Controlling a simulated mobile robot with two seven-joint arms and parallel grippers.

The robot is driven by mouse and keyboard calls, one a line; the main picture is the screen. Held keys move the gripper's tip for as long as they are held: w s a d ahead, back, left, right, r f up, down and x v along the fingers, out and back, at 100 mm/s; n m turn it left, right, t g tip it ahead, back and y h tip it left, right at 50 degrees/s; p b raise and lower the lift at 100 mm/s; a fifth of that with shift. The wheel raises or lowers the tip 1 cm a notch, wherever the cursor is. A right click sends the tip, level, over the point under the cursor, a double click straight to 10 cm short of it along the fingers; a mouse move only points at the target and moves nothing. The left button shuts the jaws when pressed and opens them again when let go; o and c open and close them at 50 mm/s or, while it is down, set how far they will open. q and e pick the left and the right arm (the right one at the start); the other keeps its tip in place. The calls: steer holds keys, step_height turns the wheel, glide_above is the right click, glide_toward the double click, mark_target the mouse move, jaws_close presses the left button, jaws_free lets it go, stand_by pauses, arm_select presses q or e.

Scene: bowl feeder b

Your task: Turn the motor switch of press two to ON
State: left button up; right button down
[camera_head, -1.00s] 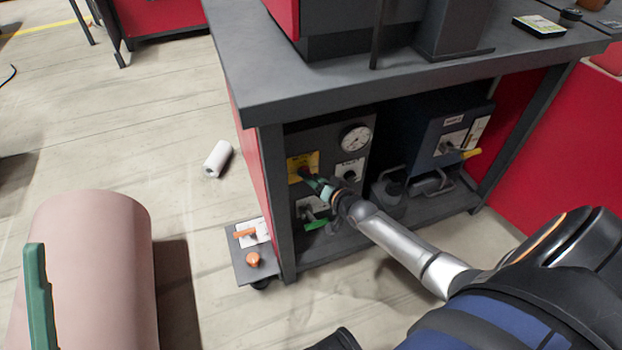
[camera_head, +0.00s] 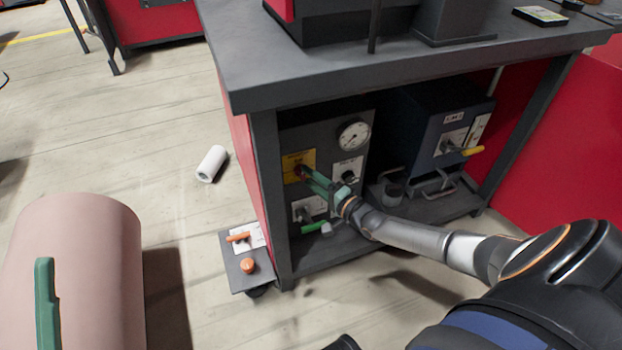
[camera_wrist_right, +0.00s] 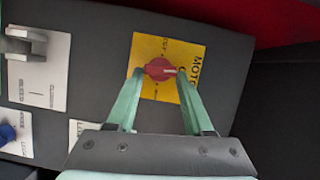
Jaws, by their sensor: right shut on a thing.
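The motor switch (camera_wrist_right: 158,69) is a red rotary knob on a yellow plate (camera_wrist_right: 180,52), which is partly lettered "MOTO" in the right wrist view. In the head view the yellow plate (camera_head: 297,163) is on the dark control panel (camera_head: 330,135) under the bench. My right gripper (camera_head: 304,174) reaches in from the right, and its green fingers are shut on the red knob. The right wrist view shows the fingertips (camera_wrist_right: 156,72) on either side of the knob. One green finger of my left gripper (camera_head: 46,300) shows at the lower left; its opening cannot be judged.
A gauge (camera_head: 353,135) and a black knob (camera_head: 348,177) are beside the yellow plate. A lever with a green handle (camera_head: 314,227) is below. A blue unit (camera_head: 430,125) stands to the right. The grey bench top (camera_head: 330,75) overhangs the panel.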

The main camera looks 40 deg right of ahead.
steer(key=shift+f+m, duration=0.1)
steer(key=shift+m, duration=0.4)
steer(key=shift+c, duration=1.4)
jaws_free()
steer(key=shift+s, duration=0.1)
steer(key=s+d+p, duration=0.2)
steer(key=s+p, duration=0.2)
steer(key=s, duration=0.8)
steer(key=shift+p, duration=0.3)
steer(key=shift+a, duration=0.15)
